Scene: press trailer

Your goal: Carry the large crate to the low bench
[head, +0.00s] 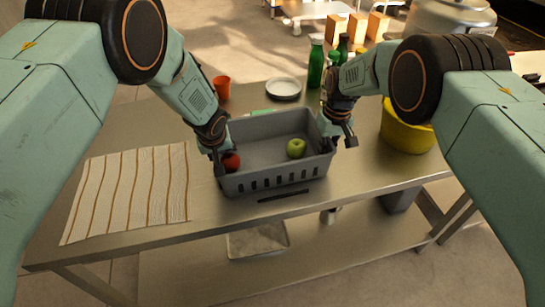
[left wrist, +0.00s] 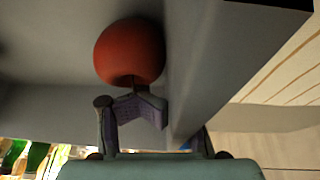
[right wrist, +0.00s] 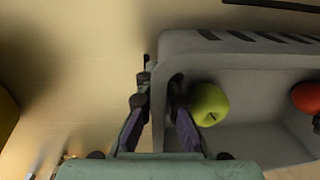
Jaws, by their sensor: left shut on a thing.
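The large grey crate (head: 262,180) stands on the steel table, with a red apple (head: 231,161) at its left end and a green apple (head: 296,148) towards its right. My left gripper (head: 217,160) is shut on the crate's left wall; the left wrist view shows the wall (left wrist: 205,85) and the red apple (left wrist: 130,50) close to a finger. My right gripper (head: 340,135) is at the right wall. In the right wrist view its fingers (right wrist: 160,95) are apart, one outside and one inside the wall, near the green apple (right wrist: 209,104). I cannot make out a low bench.
A striped cloth (head: 130,195) lies left of the crate. An orange cup (head: 221,88), a plate (head: 284,88) and green bottles (head: 316,62) stand behind it. A yellow bowl (head: 405,130) is to the right. The steel table (head: 330,195) has a lower shelf (head: 330,255).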

